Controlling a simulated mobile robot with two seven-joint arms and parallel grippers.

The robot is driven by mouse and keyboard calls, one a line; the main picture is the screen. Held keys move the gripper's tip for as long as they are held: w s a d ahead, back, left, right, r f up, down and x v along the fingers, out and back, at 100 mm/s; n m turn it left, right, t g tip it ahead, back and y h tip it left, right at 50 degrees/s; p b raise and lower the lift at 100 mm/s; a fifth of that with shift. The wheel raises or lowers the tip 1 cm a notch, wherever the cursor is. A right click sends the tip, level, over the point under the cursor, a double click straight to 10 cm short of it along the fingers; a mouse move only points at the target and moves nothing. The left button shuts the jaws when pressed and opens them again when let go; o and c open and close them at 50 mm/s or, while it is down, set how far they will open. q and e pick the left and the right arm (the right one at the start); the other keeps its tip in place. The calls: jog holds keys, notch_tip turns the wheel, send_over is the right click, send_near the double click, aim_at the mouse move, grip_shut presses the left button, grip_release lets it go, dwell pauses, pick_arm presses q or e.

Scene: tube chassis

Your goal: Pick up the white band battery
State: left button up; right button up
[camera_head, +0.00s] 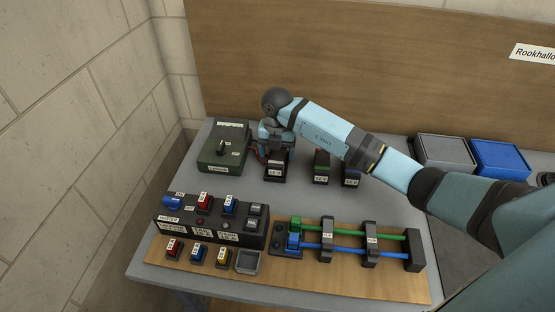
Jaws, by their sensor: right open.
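My right arm comes in from the right, and its gripper (268,156) points down at the back left of the table. It is open, at the leftmost of a row of small dark battery-like units (276,170), which has a white label on its front. The gripper and wrist cover this unit's top, so I cannot tell whether the fingers touch it. Beside it stand a unit with a green top (321,167) and one with a blue top (351,174), both with pale labels. The white band is too small to tell for sure. My left gripper is not in view.
A dark green box (223,147) with a black knob stands just left of the gripper. In front are a black switch panel (211,222) and a rail fixture (346,245) with green and blue bars. Grey (443,152) and blue (499,158) bins stand at the right.

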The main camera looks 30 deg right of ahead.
notch_tip(320, 180, down, 3)
jog(key=shift+s+r, duration=0.1)
grip_shut()
jog(key=shift+r, duration=0.1)
